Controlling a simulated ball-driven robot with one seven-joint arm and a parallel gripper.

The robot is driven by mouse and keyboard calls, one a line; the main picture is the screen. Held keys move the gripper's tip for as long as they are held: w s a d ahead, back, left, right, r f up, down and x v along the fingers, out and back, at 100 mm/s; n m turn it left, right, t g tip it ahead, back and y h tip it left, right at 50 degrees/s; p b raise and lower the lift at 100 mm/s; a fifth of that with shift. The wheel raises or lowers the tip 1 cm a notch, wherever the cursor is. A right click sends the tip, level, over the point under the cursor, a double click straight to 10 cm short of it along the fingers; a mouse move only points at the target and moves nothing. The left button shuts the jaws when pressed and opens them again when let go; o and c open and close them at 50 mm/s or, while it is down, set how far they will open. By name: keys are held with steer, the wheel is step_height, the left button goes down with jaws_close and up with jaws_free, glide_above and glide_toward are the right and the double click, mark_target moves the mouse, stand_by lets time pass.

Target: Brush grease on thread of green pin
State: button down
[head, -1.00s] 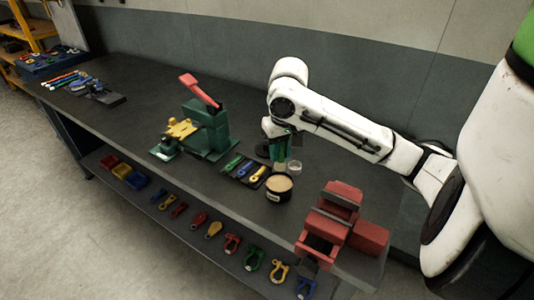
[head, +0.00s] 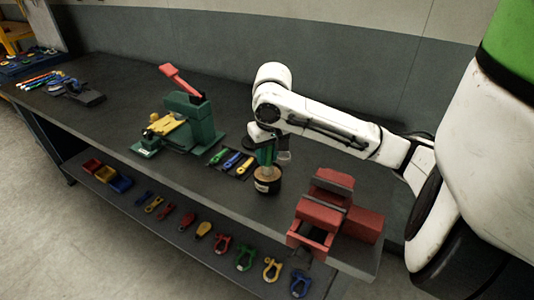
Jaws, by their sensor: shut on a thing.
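The green pin (head: 216,156) lies on a small dark tray (head: 243,174) beside a blue pin (head: 231,160) and a yellow one. Its thread is too small to make out. My gripper (head: 266,157) points down just right of the tray and is shut on what looks like a brush (head: 267,173) with a pale lower end. This lower end is over or in the opening of the round grease pot (head: 267,187); I cannot tell whether it touches the grease. The pot stands on the bench with a dark side and a pale label.
A green press with a red lever (head: 192,114) stands left of the tray. A red vise (head: 325,210) stands at the right front. A small clear cup (head: 285,156) is beside my gripper. Shackles lie on the lower shelf (head: 180,238).

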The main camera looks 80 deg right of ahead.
steer(key=shift+f, duration=0.6)
stand_by(2.0)
step_height(320, 180, up, 7)
steer(key=p, duration=0.6)
steer(key=shift+r, duration=0.15)
stand_by(1.0)
